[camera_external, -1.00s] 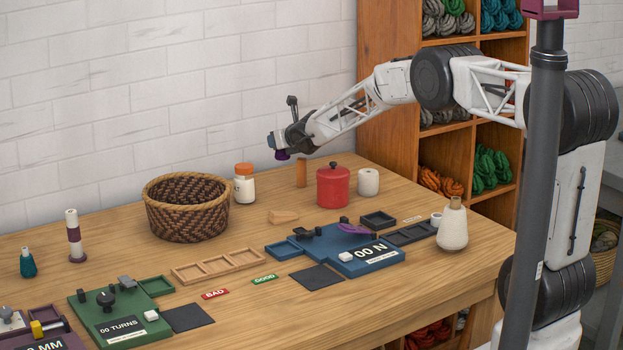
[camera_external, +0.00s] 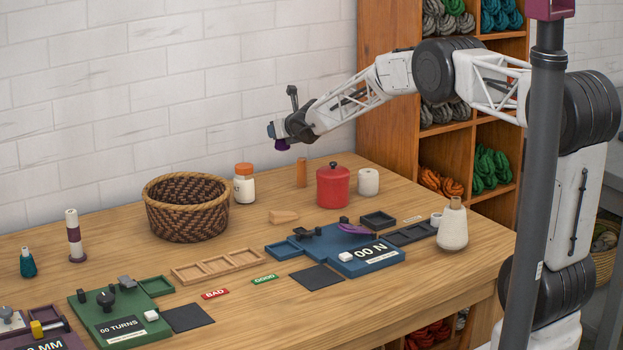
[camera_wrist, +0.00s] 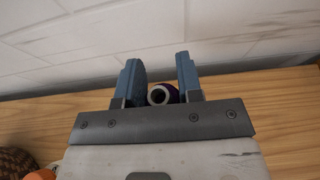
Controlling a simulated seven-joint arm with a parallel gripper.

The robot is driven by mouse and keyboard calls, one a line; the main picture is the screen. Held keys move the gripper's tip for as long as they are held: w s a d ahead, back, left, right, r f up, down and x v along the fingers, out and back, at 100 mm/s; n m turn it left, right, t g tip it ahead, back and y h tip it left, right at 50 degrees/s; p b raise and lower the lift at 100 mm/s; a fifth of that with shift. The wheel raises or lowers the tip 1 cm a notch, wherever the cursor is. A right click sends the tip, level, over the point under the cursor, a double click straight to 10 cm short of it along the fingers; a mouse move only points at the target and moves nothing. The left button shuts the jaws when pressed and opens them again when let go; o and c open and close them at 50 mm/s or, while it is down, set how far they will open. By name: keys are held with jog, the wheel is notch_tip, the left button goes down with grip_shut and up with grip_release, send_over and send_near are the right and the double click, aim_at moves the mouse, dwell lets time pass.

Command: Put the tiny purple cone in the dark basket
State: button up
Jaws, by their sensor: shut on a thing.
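The tiny purple cone (camera_external: 281,145) is held by my gripper (camera_external: 274,132), high above the back of the table. The dark basket (camera_external: 187,213), woven brown with a lighter rim, stands on the table to the left of my gripper and lower. Its inside is only partly visible. A bit of the basket (camera_wrist: 14,162) shows at the lower left of the wrist view.
A white jar with an orange lid (camera_external: 244,185) stands right beside the basket. A red canister (camera_external: 333,187), a wooden cylinder (camera_external: 302,173) and a white roll (camera_external: 368,182) stand farther right. A wooden tray (camera_external: 218,265) and blue device (camera_external: 335,249) lie in front. The white wall is behind.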

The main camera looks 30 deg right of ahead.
notch_tip(320, 180, up, 3)
jog(key=shift+s+a, duration=0.15)
jog(key=s+a+r+n+y, duration=0.1)
jog(key=s+a+n+y, duration=0.15)
jog(key=s+a, duration=0.6)
jog(key=s+a+r+n+y, duration=0.1)
jog(key=s+a+n+y, duration=0.15)
jog(key=s+a, duration=0.65)
jog(key=s+a+f+n+g+y, duration=0.1)
jog(key=s+a+n+g+y, duration=0.15)
jog(key=s, duration=1.35)
jog(key=s+a+f+n+g+y, duration=0.15)
jog(key=s+a, duration=0.25)
jog(key=s, duration=1.2)
jog(key=shift+y, duration=0.3)
jog(key=shift+d+f, duration=0.15)
jog(key=shift+f, duration=1.05)
jog(key=shift+d+f, duration=0.15)
jog(key=shift+f, duration=1)
jog(key=w+a, duration=0.1)
jog(key=w, duration=0.4)
jog(key=w+a+f, duration=0.1)
jog(key=w+a, duration=0.1)
jog(key=w, duration=0.3)
jog(key=w+a, duration=0.1)
jog(key=w, duration=0.4)
jog(key=shift+w+a+f, duration=0.2)
jog(key=shift+a+f, duration=0.05)
